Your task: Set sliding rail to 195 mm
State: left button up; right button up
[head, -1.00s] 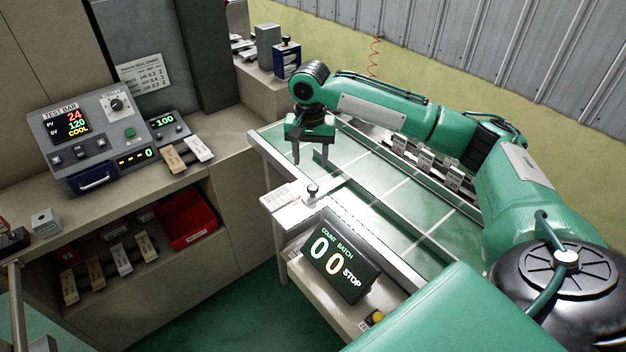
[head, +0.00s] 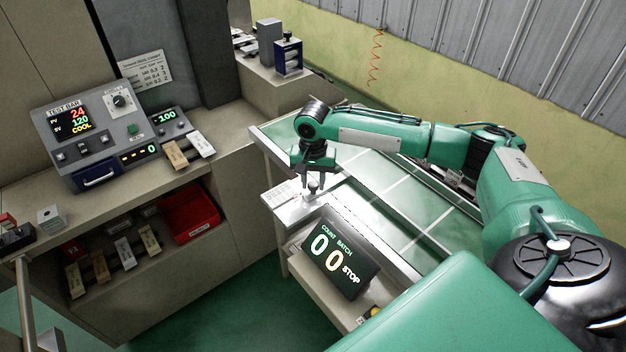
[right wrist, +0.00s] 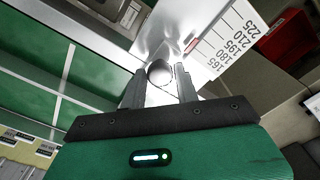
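The sliding rail's metal plate (head: 290,207) lies at the near left corner of the green table. Its dark round knob (head: 313,188) stands upright on it. The knob also shows in the right wrist view (right wrist: 160,73), beside a white scale (right wrist: 228,42) printed with 165, 180, 195, 210 and 225. A small red mark (right wrist: 190,45) sits at the scale's edge; I cannot read its exact value. My right gripper (head: 314,182) points down over the knob. In the right wrist view its fingers are apart, one on each side of the knob; contact is unclear. My left gripper is out of view.
A counter display (head: 340,257) reading 00 STOP stands just in front of the plate. A control box (head: 100,135) and a red bin (head: 190,215) are at the left. The green table top (head: 395,205) is mostly clear behind the plate.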

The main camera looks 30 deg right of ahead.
aim_at(305, 200)
grip_shut()
jog(key=shift+s+a+r+p, duration=0.15)
jog(key=shift+a+r+p, duration=0.05)
jog(key=shift+a+p, duration=1)
jog(key=shift+a+f, duration=0.2)
jog(key=shift+a, duration=0.1)
jog(key=o, duration=0.5)
grip_release()
notch_tip(305, 200, up, 14)
jog(key=b, duration=0.3)
jog(key=shift+f, duration=0.2)
